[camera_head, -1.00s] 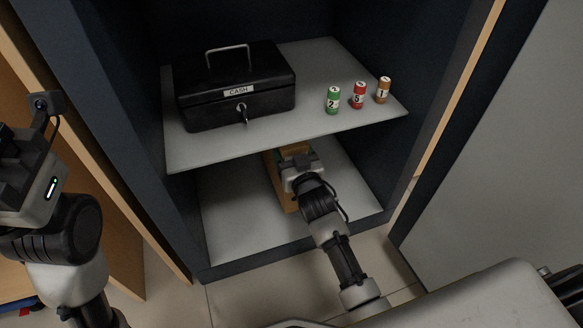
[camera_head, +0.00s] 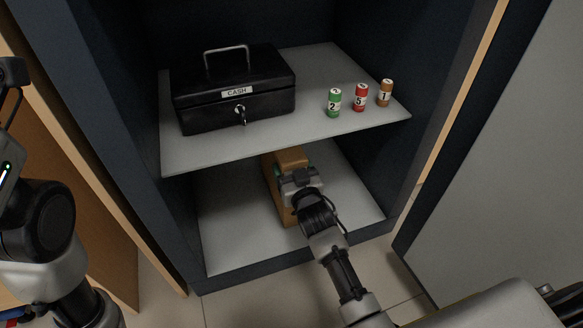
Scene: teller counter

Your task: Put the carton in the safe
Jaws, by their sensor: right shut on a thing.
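The carton (camera_head: 291,157) is a brown-orange box on the lower level of the open safe (camera_head: 224,281), under the shelf. My right gripper (camera_head: 297,178) is inside that lower compartment, shut on the carton. The gripper and wrist cover much of the carton, and its contact with the safe's floor is partly hidden. My left arm (camera_head: 40,225) is at the left edge of the picture, outside the safe. Its fingertips are out of view.
A black cash box (camera_head: 235,100) with a key stands on the shelf (camera_head: 290,135). Green (camera_head: 334,103), red (camera_head: 361,97) and brown (camera_head: 385,93) coin rolls stand to its right. The safe's door (camera_head: 500,160) is open at right. Lower floor (camera_head: 235,235) is clear left of the carton.

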